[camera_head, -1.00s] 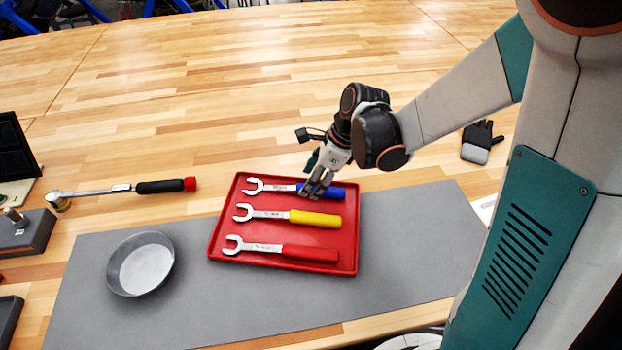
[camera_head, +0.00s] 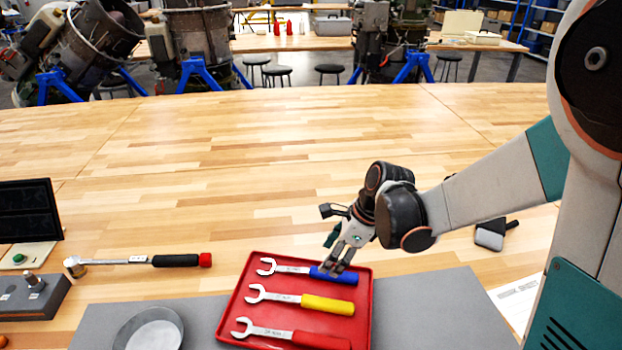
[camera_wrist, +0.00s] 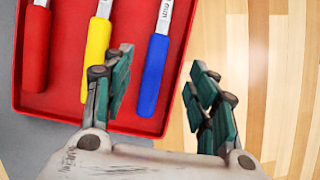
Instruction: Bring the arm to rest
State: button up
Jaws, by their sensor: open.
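My gripper (camera_head: 338,262) is at the end of my arm, above the right back part of the red tray, close to the blue-handled wrench (camera_head: 333,275). In the wrist view my gripper (camera_wrist: 165,95) has its fingers spread apart with nothing held between them. The blue handle (camera_wrist: 153,75) lies in the tray beyond the fingers, and I cannot tell the exact height gap. The red tray (camera_head: 362,320) also holds a yellow-handled wrench (camera_head: 327,305) and a red-handled wrench (camera_head: 320,340), side by side with open ends to the left.
A grey mat (camera_head: 440,310) lies under the tray. A round grey dish (camera_head: 150,335) is left of it. A torque wrench (camera_head: 175,261) lies at the left, near a dark screen (camera_head: 28,210). The bench behind is clear.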

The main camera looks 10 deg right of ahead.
jog(key=shift+r, duration=0.1)
jog(key=shift+s+d+r+n, duration=0.1)
jog(key=shift+s+r+n, duration=0.05)
jog(key=shift+r+n, duration=0.15)
jog(key=s+d+r+n+t+h, duration=0.2)
jog(key=s+r+n, duration=0.4)
jog(key=n, duration=0.4)
jog(key=s+d+r+n+t+h+b, duration=0.1)
jog(key=s+d+r+n, duration=0.4)
jog(key=n, duration=0.6)
jog(key=shift+s+d+r+t+h, duration=0.4)
jog(key=shift+s+r+t+h, duration=0.45)
jog(key=shift+s+t, duration=0.7)
jog(key=shift+s+r, duration=0.1)
